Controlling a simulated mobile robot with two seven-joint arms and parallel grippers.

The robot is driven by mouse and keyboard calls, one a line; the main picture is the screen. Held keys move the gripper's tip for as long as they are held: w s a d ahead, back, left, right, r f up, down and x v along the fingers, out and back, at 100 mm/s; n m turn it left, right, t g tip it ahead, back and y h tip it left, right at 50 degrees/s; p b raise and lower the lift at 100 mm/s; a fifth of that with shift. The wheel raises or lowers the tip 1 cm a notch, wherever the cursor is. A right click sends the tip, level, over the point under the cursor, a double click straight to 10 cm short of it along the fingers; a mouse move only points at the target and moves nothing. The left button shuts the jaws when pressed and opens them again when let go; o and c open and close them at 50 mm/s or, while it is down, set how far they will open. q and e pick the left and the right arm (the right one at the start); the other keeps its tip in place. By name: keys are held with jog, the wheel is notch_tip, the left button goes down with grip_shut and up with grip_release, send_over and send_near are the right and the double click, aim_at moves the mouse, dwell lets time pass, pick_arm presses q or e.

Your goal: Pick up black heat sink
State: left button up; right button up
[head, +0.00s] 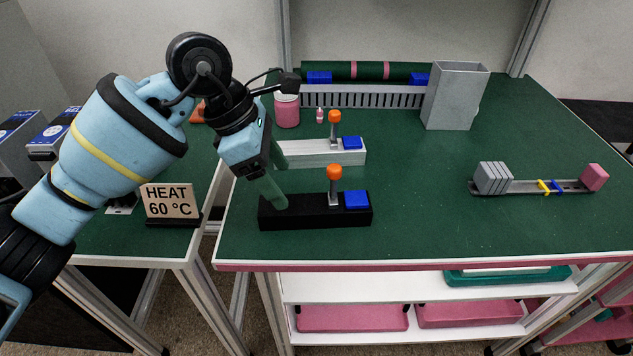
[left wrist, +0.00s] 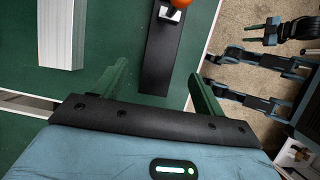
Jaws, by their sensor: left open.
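The black heat sink (head: 315,214) is a long, low black block on the green table near its front left edge. An orange-topped post (head: 334,180) and a blue block (head: 357,200) stand on it. My left gripper (head: 281,186) is open over its left end. In the left wrist view, the black heat sink (left wrist: 158,62) lies between and ahead of the green fingers of my left gripper (left wrist: 158,74), with a visible gap on each side. Dark parts with greenish tips at that view's top right look like my right gripper (left wrist: 271,31), too small to read.
A white finned block (head: 325,154) with a similar post and blue block lies just behind. A HEAT sign (head: 170,201) is left. The table's front right is clear.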

aim_at(293, 204)
pick_arm(q)
jog(key=shift+w+a+r, duration=0.15)
jog(key=shift+w+r, duration=0.15)
jog(key=shift+r, duration=0.15)
jog(key=shift+s, duration=0.25)
jog(key=shift+f, duration=0.45)
jog(key=shift+x, duration=0.8)
jog(key=shift+f, duration=0.15)
jog(key=x, duration=0.5)
jog(key=shift+s+f, duration=0.1)
jog(key=shift+a, duration=0.1)
pick_arm(e)
jog(key=shift+s+f, duration=0.15)
jog(key=shift+s, duration=0.5)
